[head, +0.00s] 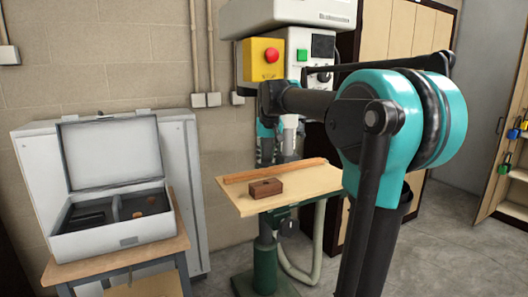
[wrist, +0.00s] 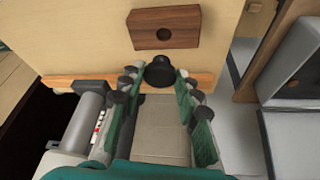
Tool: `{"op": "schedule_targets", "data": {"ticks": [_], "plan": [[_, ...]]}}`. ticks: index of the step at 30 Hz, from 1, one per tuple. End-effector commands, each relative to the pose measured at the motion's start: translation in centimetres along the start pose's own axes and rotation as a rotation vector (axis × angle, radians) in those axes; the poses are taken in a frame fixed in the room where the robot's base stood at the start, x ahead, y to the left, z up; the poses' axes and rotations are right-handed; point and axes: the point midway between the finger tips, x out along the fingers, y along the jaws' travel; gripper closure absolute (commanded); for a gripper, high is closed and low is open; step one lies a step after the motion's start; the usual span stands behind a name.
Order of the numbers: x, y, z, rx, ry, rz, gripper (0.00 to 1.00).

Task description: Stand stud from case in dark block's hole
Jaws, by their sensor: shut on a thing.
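The dark block (wrist: 183,20) is a brown wooden block with one round hole in its upper face, seen in the wrist view just beyond my fingertips. It also shows in the head view (head: 265,188) on the pale table board. My gripper (wrist: 159,78) is shut on a black round-ended stud (wrist: 160,70), apart from the block and to the near side of its hole. The stud's far end is hidden. The open grey-white case (head: 125,240) stands at the left in the head view, with dark compartments and small orange-brown items inside.
A long wooden strip (head: 275,171) lies across the pale board (head: 299,186), behind the block in the head view. The board belongs to a drill press with a red stop button (head: 271,56). The case rests on a small wooden table (head: 150,248). The board's front is clear.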

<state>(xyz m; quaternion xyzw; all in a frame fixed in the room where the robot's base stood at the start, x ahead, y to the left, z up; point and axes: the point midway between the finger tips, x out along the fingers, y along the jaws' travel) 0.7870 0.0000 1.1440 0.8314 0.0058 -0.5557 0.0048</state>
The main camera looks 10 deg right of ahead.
Motion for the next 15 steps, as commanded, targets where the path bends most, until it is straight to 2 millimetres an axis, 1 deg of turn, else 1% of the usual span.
{"op": "schedule_targets", "data": {"ticks": [5, 8, 15], "plan": [[0.3, 0.0, 0.1, 0.000, 0.000, 0.000, 0.81], [0.8, 0.0, 0.3, 0.000, 0.000, 0.000, 0.81], [2.7, 0.0, 1.1, 0.000, 0.000, 0.000, 0.81]]}}
